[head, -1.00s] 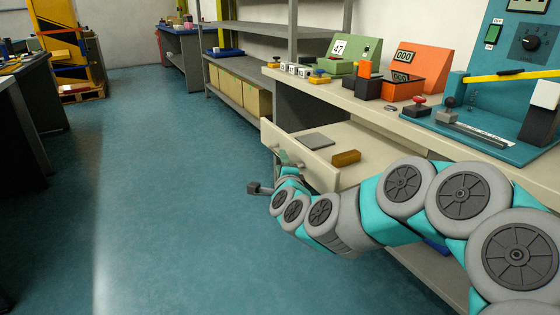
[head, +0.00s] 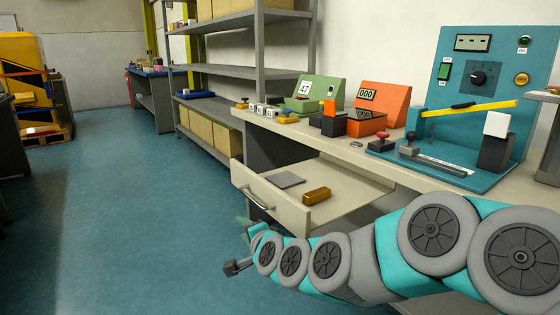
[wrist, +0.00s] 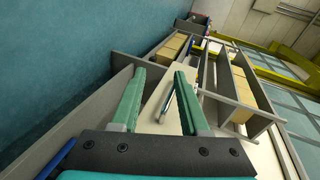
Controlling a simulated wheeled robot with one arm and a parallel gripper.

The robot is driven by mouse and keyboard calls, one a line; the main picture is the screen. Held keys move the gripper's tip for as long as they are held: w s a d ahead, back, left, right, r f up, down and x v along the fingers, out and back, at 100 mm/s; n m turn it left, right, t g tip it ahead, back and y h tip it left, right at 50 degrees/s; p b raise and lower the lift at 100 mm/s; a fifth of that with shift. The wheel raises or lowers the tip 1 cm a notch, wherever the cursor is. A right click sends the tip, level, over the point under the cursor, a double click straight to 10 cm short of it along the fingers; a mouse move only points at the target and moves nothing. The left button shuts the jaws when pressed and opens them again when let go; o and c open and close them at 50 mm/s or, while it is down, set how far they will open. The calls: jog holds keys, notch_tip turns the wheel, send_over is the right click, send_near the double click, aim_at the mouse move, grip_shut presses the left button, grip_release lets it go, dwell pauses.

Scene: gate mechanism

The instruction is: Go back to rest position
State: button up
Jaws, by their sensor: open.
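My gripper (wrist: 158,100) is open in the wrist view, with two green fingers apart and nothing between them. Beyond them a grey bar handle (wrist: 167,104) shows on the pale drawer front. In the head view my gripper (head: 243,248) is at the lower middle, in front of and below the pulled-out drawer (head: 262,200), with my arm reaching in from the right. The drawer's handle (head: 258,198) appears clear of the gripper. Inside the drawer lie a flat grey plate (head: 286,180) and a brown block (head: 316,195).
The bench holds a green box marked 47 (head: 304,92), an orange counter box (head: 384,105) and a teal gate panel (head: 470,100) with a yellow lever. Shelves (head: 240,75) stand behind. The blue floor (head: 130,220) at left is clear.

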jog(key=s+d+f+n+g+h, duration=0.2)
jog(key=s+d, duration=0.6)
jog(key=s, duration=0.5)
jog(key=s+d+f+n+g+h, duration=0.2)
jog(key=s+d+f+n+g, duration=0.2)
jog(key=s, duration=0.9)
jog(key=s+d+f+n+g+h, duration=0.3)
jog(key=s+d+g, duration=0.5)
jog(key=s+d, duration=0.4)
jog(key=shift+s+d+f+n, duration=0.2)
jog(key=shift+s+n, duration=0.45)
jog(key=shift+n, duration=0.25)
